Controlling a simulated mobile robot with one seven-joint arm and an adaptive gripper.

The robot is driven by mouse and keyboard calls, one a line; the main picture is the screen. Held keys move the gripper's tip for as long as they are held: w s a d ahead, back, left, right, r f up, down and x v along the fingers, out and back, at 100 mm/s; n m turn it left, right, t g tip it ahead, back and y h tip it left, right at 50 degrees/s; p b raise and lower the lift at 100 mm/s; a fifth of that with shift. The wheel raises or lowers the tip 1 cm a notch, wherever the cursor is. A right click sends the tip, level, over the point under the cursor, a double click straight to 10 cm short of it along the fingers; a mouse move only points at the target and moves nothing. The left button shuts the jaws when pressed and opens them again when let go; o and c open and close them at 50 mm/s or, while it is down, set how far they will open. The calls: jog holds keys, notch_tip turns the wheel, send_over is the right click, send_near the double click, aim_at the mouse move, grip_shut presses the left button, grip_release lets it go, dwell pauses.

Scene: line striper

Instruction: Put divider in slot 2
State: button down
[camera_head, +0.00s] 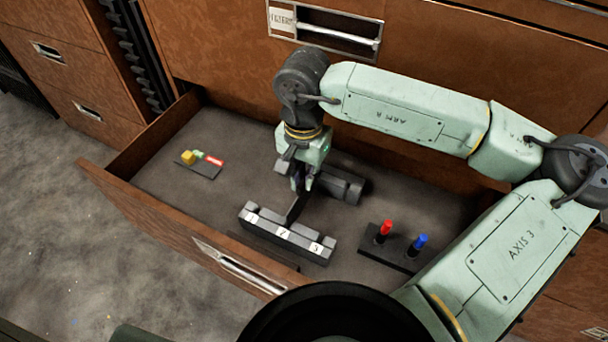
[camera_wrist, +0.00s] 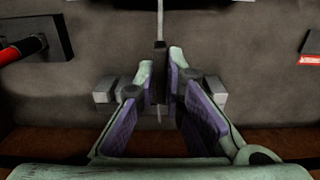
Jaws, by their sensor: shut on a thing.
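My gripper (camera_head: 299,190) is above and just behind the block and is shut on the dark, thin divider (camera_head: 294,211). The divider's lower end is at the block near label 2; I cannot tell whether it is inside the slot. In the wrist view the divider (camera_wrist: 160,62) is edge-on between my gripper's purple-padded fingers (camera_wrist: 159,75). The block (camera_wrist: 215,95) shows on both sides behind the fingers, its middle hidden.
A dark stand with a red peg (camera_head: 385,229) and a blue peg (camera_head: 420,242) is right of the block. A small plate with a yellow block (camera_head: 188,157) is at left. The drawer's front wall (camera_head: 150,211) is close in front.

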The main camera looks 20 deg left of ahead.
jog(key=shift+f+b, duration=0.95)
jog(key=shift+b, duration=0.2)
jog(key=c, duration=1.6)
grip_release()
jog(key=shift+r, duration=0.1)
jog(key=shift+o, duration=0.6)
jog(key=shift+o, duration=1)
jog(key=shift+r, duration=0.1)
jog(key=shift+r+p, duration=1.65)
jog(key=shift+r, duration=1.75)
jog(key=shift+s, duration=0.15)
